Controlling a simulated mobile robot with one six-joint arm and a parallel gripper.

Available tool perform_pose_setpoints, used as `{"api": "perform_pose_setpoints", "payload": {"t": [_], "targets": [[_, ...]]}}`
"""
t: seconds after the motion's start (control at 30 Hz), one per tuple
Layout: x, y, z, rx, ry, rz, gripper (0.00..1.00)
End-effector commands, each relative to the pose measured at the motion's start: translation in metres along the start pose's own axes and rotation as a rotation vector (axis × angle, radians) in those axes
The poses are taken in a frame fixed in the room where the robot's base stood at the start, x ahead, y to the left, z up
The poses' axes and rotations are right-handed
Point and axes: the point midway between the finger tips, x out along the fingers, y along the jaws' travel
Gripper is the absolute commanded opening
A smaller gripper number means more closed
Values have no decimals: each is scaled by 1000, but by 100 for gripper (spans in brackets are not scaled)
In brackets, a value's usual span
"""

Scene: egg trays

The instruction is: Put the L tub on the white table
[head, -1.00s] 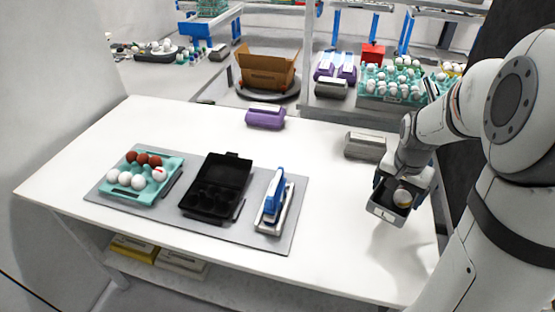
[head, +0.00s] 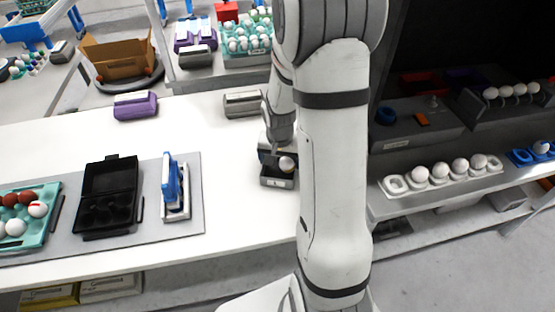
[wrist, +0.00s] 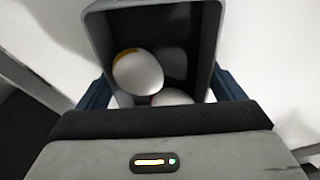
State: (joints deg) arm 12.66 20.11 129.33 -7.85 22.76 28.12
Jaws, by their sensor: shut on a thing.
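The L tub (head: 278,182) is a dark grey open box with a pale label on its front; the lettering is too small to read. My gripper (head: 274,153) is shut on it at the right part of the white table (head: 236,215). In the wrist view, the blue fingers of my gripper (wrist: 163,95) lie on both sides of the tub (wrist: 97,40). Inside is a white egg (wrist: 138,72) with a yellow-brown patch, and a second pale egg (wrist: 172,97) is partly hidden. I cannot tell whether the tub touches the table.
A grey carton (head: 242,104) and a purple carton (head: 135,106) stand at the table's back. A grey mat (head: 150,222) holds a teal egg tray (head: 48,192), an open black carton (head: 108,195) and a blue-and-white device (head: 174,188). Shelves with a white egg tray (head: 440,182) stand right.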

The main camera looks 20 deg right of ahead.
Motion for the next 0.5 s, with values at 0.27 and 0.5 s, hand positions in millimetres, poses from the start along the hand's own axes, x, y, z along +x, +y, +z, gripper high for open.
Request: {"api": "perform_pose_setpoints", "payload": {"t": [0.27,0.5], "targets": [[2,0,0,1,2,0,64],[2,0,0,1,1,0,100]]}}
